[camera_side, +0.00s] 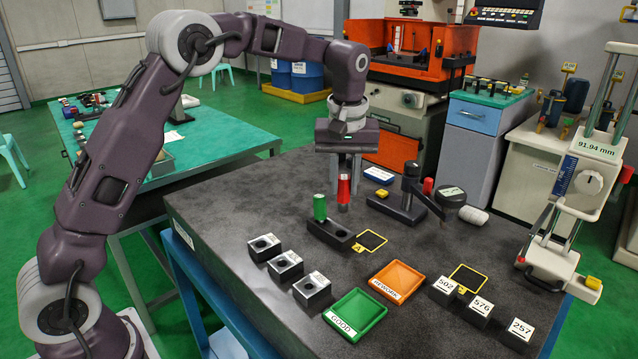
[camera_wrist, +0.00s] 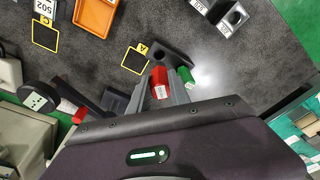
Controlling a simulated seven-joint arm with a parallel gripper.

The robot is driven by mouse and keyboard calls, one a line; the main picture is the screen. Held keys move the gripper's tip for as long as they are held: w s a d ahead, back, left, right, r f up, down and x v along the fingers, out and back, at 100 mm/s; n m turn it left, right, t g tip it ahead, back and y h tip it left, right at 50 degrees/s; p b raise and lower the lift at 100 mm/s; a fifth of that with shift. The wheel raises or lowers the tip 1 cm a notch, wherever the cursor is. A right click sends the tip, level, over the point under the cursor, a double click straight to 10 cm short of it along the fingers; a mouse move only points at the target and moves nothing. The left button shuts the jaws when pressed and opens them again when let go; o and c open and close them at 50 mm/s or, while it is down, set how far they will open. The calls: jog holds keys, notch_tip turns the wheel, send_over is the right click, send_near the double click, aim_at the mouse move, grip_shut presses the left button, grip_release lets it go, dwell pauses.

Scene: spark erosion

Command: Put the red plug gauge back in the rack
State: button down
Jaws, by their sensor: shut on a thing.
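The red plug gauge (camera_side: 344,188) is upright between the fingers of my gripper (camera_side: 345,176), which is shut on it. In the wrist view the red gauge (camera_wrist: 159,80) shows between the two grey fingers (camera_wrist: 161,92). The black rack (camera_side: 328,236) lies on the dark table below. The green plug gauge (camera_side: 320,207) stands upright in the rack's left end; an open hole shows at the other end. The held gauge is above and slightly right of the rack in the side view. Its lower tip looks clear of the rack, but the exact gap is hard to tell.
A black stand with an arm (camera_side: 410,190) is right of the gauge, close to my gripper. A yellow-framed square (camera_side: 369,242) lies beside the rack. Green (camera_side: 355,314) and orange (camera_side: 398,281) trays and several small labelled blocks are nearer the front.

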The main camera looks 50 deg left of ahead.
aim_at(343, 202)
jog(key=shift+f, duration=2.7)
jog(key=shift+f, duration=1.2)
jog(key=c, duration=1.1)
grip_release()
jog(key=r, duration=0.7)
jog(key=shift+s+d, duration=0.3)
jog(key=shift+s, duration=0.1)
jog(key=shift+r, duration=0.1)
